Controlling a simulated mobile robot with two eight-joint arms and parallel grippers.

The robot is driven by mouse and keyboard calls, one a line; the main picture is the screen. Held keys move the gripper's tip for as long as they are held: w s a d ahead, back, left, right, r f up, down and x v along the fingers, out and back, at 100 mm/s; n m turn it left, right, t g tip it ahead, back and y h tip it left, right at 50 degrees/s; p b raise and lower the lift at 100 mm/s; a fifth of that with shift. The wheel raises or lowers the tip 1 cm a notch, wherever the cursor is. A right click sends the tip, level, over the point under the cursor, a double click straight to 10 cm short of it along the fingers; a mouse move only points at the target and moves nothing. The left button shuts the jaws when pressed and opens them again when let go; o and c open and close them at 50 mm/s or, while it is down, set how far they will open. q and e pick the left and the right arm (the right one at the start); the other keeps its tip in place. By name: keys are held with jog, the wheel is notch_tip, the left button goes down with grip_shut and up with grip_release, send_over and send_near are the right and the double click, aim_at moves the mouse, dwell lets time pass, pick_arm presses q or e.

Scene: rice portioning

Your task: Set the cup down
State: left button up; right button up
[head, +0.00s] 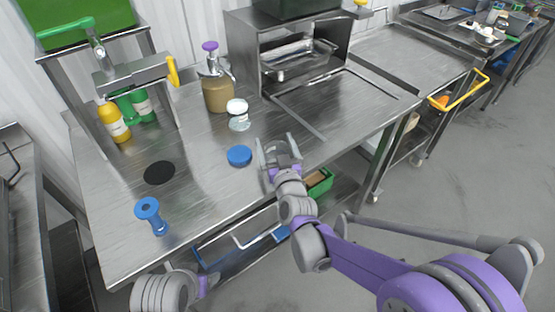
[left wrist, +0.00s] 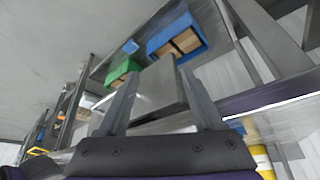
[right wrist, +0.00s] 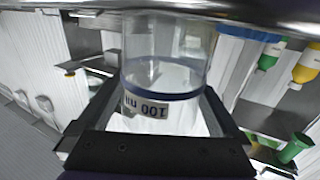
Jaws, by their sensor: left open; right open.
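A clear cup (head: 239,123) with a white top part stands upright on the steel table in the head view. In the right wrist view the cup (right wrist: 165,62) appears upside down, with a "100 ml" label and a dark blue line, ahead of and between the fingers. My right gripper (head: 278,150) is open, and in the head view its fingers are a little to the right of and nearer than the cup, apart from it. My left gripper (left wrist: 157,85) is open and empty in the left wrist view, low by the table's front; its fingers are hard to make out in the head view.
A blue disc (head: 239,156), a black round pad (head: 159,172) and a blue spool-shaped piece (head: 151,214) are on the table (head: 200,190). A brown pump jar (head: 217,95) stands behind the cup. Yellow (head: 114,122) and green bottles stand at left under a dispenser.

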jog(key=c, duration=1.2)
jog(key=shift+r, duration=0.1)
notch_tip(320, 180, up, 10)
jog(key=shift+f+p, duration=0.15)
jog(key=shift+p, duration=0.45)
jog(key=s+d+f+m+h+p, duration=0.1)
jog(key=d+f+m+h, duration=0.1)
jog(key=d, duration=0.4)
jog(key=s+d+f+m+h+p, duration=0.1)
jog(key=d+f+m+h, duration=0.1)
jog(key=d+f+h, duration=0.2)
jog(key=s+d+f+m+h+p, duration=0.1)
jog(key=d+f+m+h+p, duration=0.1)
jog(key=d, duration=0.6)
jog(key=shift+s+d+f+h, duration=0.1)
jog(key=shift+f+h, duration=0.2)
jog(key=shift+f, duration=0.35)
jog(key=shift+s+d+f+h, duration=0.1)
jog(key=shift+f+h, duration=0.2)
jog(key=shift+f, duration=0.3)
